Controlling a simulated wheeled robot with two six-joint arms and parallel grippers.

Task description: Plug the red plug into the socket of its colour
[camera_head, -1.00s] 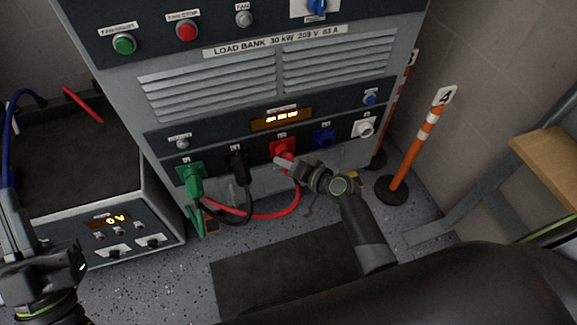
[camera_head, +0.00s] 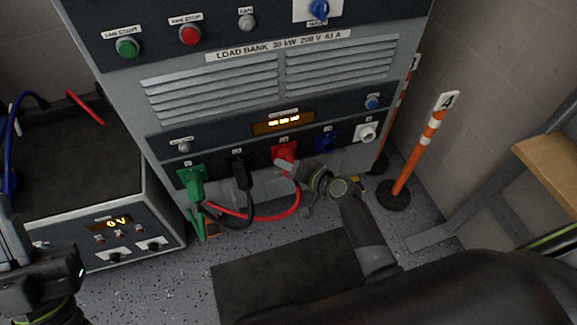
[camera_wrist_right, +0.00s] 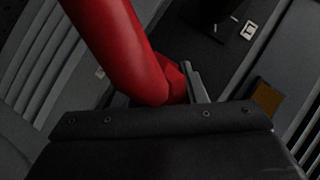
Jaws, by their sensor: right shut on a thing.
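The red plug (camera_head: 290,167) is at the red socket (camera_head: 284,149) on the load bank's lower panel. My right gripper (camera_head: 281,164) is shut on the plug and partly covers it, so I cannot tell how deep it sits. In the right wrist view the red plug (camera_wrist_right: 174,84) is between the jaws, with one finger (camera_wrist_right: 194,82) showing beside it and its thick red lead rising to the upper left. My left gripper (camera_head: 45,268) is at the lower left, away from the panel; its jaws are not clear.
A green plug (camera_head: 195,183) and a black plug (camera_head: 241,172) are in sockets to the left. A blue socket (camera_head: 325,139) and a white socket (camera_head: 367,132) are to the right. Orange posts (camera_head: 415,155) stand at the right; a grey supply box (camera_head: 160,205) stands at the left.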

